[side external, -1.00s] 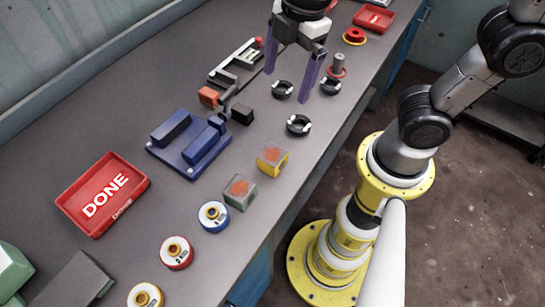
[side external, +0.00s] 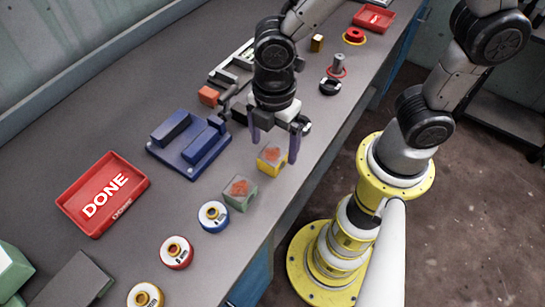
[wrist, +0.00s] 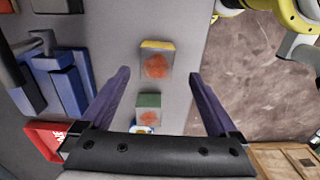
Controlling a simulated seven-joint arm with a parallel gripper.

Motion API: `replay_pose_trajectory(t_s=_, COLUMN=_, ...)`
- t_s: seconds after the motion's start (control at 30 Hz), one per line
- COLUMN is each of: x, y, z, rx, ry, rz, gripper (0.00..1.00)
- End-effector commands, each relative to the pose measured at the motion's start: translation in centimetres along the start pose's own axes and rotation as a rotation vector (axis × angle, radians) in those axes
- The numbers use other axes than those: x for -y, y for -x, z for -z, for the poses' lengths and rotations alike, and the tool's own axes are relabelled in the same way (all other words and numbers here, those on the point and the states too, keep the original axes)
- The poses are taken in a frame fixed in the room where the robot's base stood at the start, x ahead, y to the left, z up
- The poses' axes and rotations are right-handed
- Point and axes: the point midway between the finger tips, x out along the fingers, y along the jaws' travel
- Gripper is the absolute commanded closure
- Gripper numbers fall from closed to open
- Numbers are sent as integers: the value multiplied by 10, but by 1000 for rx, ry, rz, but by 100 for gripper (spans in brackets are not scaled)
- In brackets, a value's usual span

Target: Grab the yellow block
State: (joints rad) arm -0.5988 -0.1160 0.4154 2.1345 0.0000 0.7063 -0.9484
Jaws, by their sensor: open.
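The yellow block (side external: 272,157), a cube with a reddish-orange patch on its grey top, sits on the grey bench near its front edge. In the wrist view the yellow block (wrist: 155,62) lies between the lines of my two fingers, beyond their tips. My gripper (side external: 275,146) is open and empty, with its purple fingers pointing down above and just behind the yellow block in the side view. My gripper also shows in the wrist view (wrist: 160,74). One finger partly overlaps the area next to the block, and I cannot tell the exact height gap.
A green block (side external: 240,193) with a similar patch stands close by. A blue fixture (side external: 190,148) is to the left, and a red DONE tray (side external: 72,205) lies farther left. Ring-shaped parts (side external: 213,215) line the front. Bare bench lies around the yellow block.

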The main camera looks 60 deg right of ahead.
Motion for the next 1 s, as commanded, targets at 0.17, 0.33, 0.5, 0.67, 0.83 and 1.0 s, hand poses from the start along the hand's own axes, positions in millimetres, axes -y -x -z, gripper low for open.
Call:
replay_pose_trajectory(t_s=0.17, x=-3, y=-24, z=-4, rx=4, ry=-2, rz=6, gripper=5)
replay_pose_trajectory(t_s=0.33, x=-5, y=-45, z=-4, rx=3, ry=-1, rz=4, gripper=5)
replay_pose_trajectory(t_s=0.5, x=-5, y=-51, z=-4, rx=1, ry=-1, rz=2, gripper=5)
replay_pose_trajectory(t_s=0.67, x=-5, y=-50, z=-4, rx=1, ry=-1, rz=1, gripper=7)
replay_pose_trajectory(t_s=0.83, x=-5, y=-50, z=-3, rx=1, ry=-1, rz=1, gripper=37)
replay_pose_trajectory(t_s=1.0, x=-5, y=-50, z=-3, rx=1, ry=-1, rz=1, gripper=68)
